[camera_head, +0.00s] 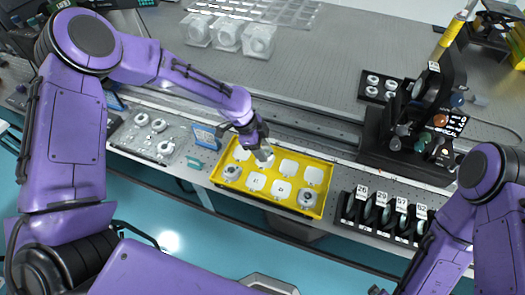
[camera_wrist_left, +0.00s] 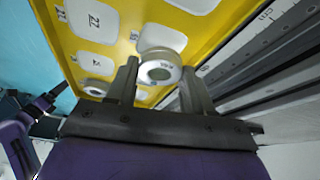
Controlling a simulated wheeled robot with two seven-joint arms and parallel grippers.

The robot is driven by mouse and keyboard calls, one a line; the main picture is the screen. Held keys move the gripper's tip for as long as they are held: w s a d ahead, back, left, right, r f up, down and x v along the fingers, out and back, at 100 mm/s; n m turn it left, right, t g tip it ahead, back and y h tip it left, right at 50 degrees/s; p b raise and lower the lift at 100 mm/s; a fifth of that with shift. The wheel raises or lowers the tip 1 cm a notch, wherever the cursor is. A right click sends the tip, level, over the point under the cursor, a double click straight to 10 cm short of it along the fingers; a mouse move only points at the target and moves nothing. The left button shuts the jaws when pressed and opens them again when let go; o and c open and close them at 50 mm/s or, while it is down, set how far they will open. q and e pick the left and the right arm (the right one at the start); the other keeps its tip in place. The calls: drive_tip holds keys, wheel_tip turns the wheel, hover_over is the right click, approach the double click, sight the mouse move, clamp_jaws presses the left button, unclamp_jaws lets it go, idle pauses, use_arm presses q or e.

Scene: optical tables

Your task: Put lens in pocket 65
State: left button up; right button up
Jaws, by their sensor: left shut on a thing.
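The yellow tray (camera_head: 268,203) lies on the bench, with white numbered pockets in rows; it also shows in the left wrist view (camera_wrist_left: 118,21). The numbers are too small or turned to read surely. My left gripper (camera_head: 262,156) is over the tray's far side. It is shut on a lens (camera_wrist_left: 160,66), a pale ring with a grey rim between its two fingertips. Whether the lens touches the tray is unclear. Other round mounted parts sit in the tray's near left pocket (camera_head: 232,172) and near right corner (camera_head: 306,198). My right gripper is out of view.
A clear tray of round parts (camera_head: 150,140) and a small blue-framed card (camera_head: 205,136) stand left of the yellow tray. Black numbered holders (camera_head: 385,214) stand to its right. A rail (camera_head: 310,138) runs behind it, with a black optical device (camera_head: 420,115) at right.

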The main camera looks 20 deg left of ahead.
use_arm(q)
wheel_tip(320, 180, down, 2)
drive_tip(key=shift+s+f+p, duration=0.1)
drive_tip(key=shift+f+p, duration=0.05)
drive_tip(key=shift+p, duration=0.25)
drive_tip(key=shift+f+b, duration=0.3)
drive_tip(key=o, duration=0.8)
drive_tip(key=shift+c, duration=0.2)
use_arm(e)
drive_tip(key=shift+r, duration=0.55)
use_arm(q)
drive_tip(key=shift+r, duration=0.25)
drive_tip(key=shift+a+r, duration=0.15)
drive_tip(key=shift+r, duration=0.15)
drive_tip(key=b+v, duration=0.2)
drive_tip(key=v, duration=0.9)
drive_tip(key=shift+r, duration=0.15)
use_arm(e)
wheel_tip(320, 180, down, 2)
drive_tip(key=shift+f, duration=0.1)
